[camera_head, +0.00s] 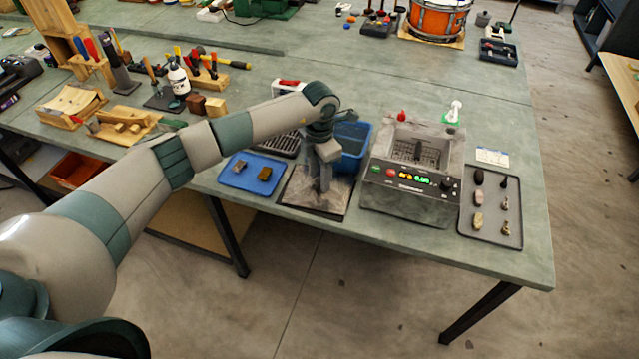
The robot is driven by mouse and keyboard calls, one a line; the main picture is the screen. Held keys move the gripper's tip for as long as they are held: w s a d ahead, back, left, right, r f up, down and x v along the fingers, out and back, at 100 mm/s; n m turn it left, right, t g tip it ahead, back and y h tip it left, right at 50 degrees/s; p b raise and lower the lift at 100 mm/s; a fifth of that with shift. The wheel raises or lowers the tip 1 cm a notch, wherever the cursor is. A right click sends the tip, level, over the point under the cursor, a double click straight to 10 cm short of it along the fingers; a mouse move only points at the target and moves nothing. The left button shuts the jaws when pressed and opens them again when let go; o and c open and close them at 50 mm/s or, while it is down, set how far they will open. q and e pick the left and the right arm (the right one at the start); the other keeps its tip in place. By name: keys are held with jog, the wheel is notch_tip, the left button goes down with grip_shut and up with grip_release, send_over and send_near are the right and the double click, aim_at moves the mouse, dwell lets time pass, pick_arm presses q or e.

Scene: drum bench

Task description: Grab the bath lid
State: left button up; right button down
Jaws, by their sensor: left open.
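The bath (440,207) is a grey box with a lit green display and buttons, near the front right of the bench. Its top is open and a mesh basket shows inside. A flat square metallic plate (298,190) with a dark edge lies left of the bath at the bench's front edge; it looks like the bath lid. My left gripper (324,188) points down over the middle of this plate and is open. The gripper hides the plate's middle, so I cannot tell whether the fingers touch it or straddle a handle. My right gripper is not in view.
A blue bin (353,144) stands behind the plate. A blue tray (238,177) with two small blocks lies to its left. A dark tray (508,232) with several small parts lies right of the bath. Wooden tool holders and tools stand farther left.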

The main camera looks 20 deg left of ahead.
aim_at(319, 180)
pick_arm(q)
jog(key=shift+f, duration=0.4)
grip_shut()
jog(key=shift+r, duration=0.15)
jog(key=shift+r+b, duration=0.45)
jog(key=shift+r, duration=0.15)
notch_tip(319, 180, up, 9)
jog(key=b, duration=0.3)
jog(key=shift+f, duration=0.2)
